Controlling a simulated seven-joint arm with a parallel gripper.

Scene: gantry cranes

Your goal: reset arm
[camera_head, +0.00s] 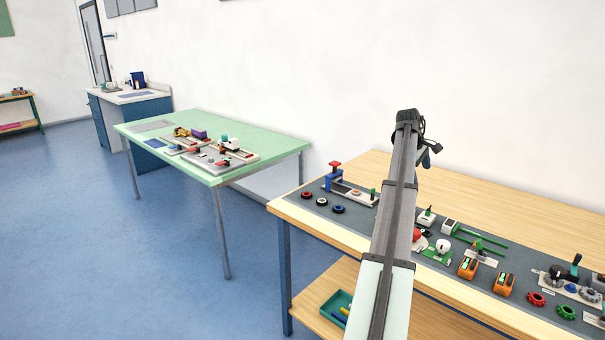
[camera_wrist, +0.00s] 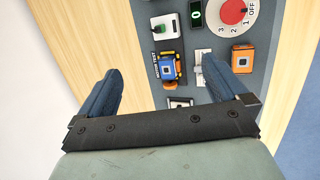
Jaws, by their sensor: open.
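My gripper (camera_wrist: 161,66) is open in the wrist view, with two dark blue fingers spread apart and nothing held between them. A blue and orange block (camera_wrist: 168,67) on the grey mat shows between and beyond the fingertips. I cannot tell its exact distance from them. In the head view my arm rises from the bottom across the wooden workbench (camera_head: 480,180), its top end in front of the white wall. The gripper's fingers are not clear there.
A teal tray (camera_head: 337,307) sits on the lower shelf. A green table (camera_head: 280,148) stands left; blue floor lies between.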

